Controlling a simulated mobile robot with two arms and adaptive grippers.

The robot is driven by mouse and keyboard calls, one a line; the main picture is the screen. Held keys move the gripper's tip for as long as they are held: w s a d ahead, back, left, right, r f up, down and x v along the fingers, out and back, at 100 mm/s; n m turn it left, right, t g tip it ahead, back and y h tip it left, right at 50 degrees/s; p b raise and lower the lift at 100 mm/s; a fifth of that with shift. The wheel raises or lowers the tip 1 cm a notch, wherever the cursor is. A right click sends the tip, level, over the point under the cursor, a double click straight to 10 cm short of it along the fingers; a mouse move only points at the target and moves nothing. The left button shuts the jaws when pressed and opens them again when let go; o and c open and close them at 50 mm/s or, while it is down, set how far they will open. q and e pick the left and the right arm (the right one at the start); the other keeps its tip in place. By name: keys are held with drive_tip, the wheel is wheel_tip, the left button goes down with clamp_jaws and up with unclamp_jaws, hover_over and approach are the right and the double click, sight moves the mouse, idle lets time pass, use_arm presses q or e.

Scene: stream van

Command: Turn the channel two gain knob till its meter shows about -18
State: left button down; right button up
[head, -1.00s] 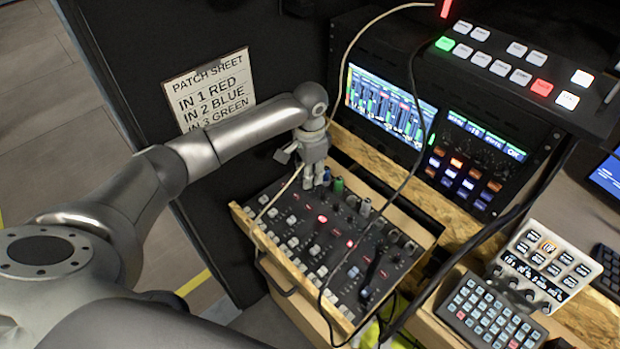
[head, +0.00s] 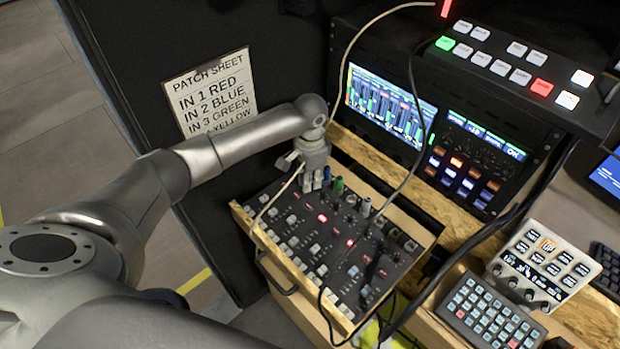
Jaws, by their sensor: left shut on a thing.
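The mixer (head: 262,228) stands on a wooden drawer or shelf in the middle of the view. It carries rows of grey knobs, lit red buttons and faders. My left gripper (head: 312,187) points down at the mixer's back left end and is shut on a small knob there, mostly hidden by the fingers. A blue knob (head: 327,173) and a green knob (head: 339,185) stand just right of the fingers. The meter screen (head: 385,104) behind shows blue and green bars; its figures are too small to read. My right gripper is not in view.
A patch sheet (head: 212,93) hangs on the dark wall at left. A keypad (head: 490,312) and a white button panel (head: 545,262) lie at right.

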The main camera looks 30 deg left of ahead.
use_arm(q)
drive_tip(key=shift+m, duration=0.3)
drive_tip(key=shift+r+m+p, duration=0.2)
drive_tip(key=shift+m+p, duration=0.8)
drive_tip(key=shift+p, duration=0.15)
drive_tip(key=m+p, duration=0.2)
drive_tip(key=m, duration=0.1)
drive_tip(key=shift+m, duration=0.3)
drive_tip(key=m, duration=0.2)
drive_tip(key=shift+f+m+p, duration=0.1)
drive_tip(key=shift+m+p, duration=0.2)
drive_tip(key=shift+p, duration=0.05)
drive_tip(key=shift+w+m, duration=0.1)
drive_tip(key=shift+m, duration=1.6)
drive_tip(key=c, duration=1.7)
unclamp_jaws()
